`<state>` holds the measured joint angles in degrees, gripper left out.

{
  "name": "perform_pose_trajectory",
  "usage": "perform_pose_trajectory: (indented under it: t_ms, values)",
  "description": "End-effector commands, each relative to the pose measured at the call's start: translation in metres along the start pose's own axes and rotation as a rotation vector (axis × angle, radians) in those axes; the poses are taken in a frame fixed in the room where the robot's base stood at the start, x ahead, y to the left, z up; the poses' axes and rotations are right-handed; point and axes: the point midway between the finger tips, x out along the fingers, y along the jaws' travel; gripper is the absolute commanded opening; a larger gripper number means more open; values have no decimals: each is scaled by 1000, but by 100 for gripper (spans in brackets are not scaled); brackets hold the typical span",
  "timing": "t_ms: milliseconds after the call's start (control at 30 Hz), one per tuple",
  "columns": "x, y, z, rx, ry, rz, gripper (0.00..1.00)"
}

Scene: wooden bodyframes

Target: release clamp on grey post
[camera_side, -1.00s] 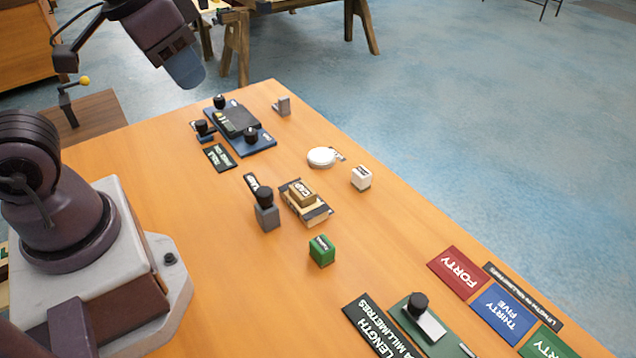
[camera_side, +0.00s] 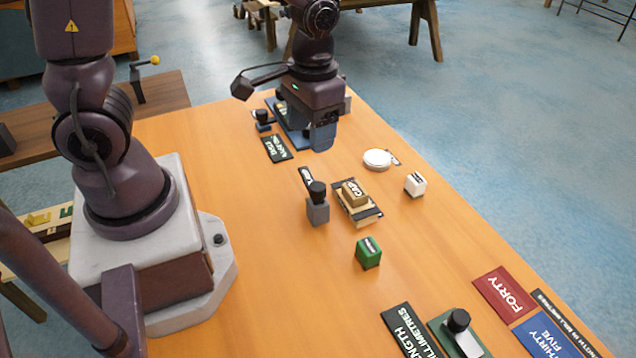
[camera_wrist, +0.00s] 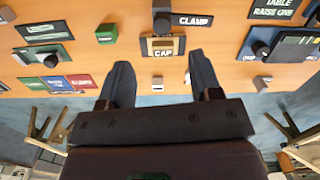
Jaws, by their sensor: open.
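The grey post (camera_side: 318,212) stands upright on the table with a black knob (camera_side: 317,190) on top. A dark CLAMP label (camera_side: 305,179) lies beside it and also shows in the wrist view (camera_wrist: 192,20). In the wrist view the black knob (camera_wrist: 162,18) is at the top edge, beyond my fingertips. A tan CAP block (camera_side: 354,192) sits on a pale, dark-edged base beside the post.
A blue plate (camera_side: 283,122) is partly hidden behind my gripper. A round white disc (camera_side: 377,159), a white block (camera_side: 414,184) and a green block (camera_side: 368,252) stand around the CAP block. A green plate with a knob (camera_side: 458,321) lies at the front. Bare table lies left of the post.

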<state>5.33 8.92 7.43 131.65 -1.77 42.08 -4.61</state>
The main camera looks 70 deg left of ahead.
Motion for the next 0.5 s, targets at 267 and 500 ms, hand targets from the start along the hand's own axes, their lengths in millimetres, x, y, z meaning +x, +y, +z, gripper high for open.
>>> perform_pose_trajectory:
  t_ms: [267, 500]
  values:
    - [21, 0, -13, -37, 39, 3, 58]
    - [71, 0, -14, -37, 36, 3, 58]
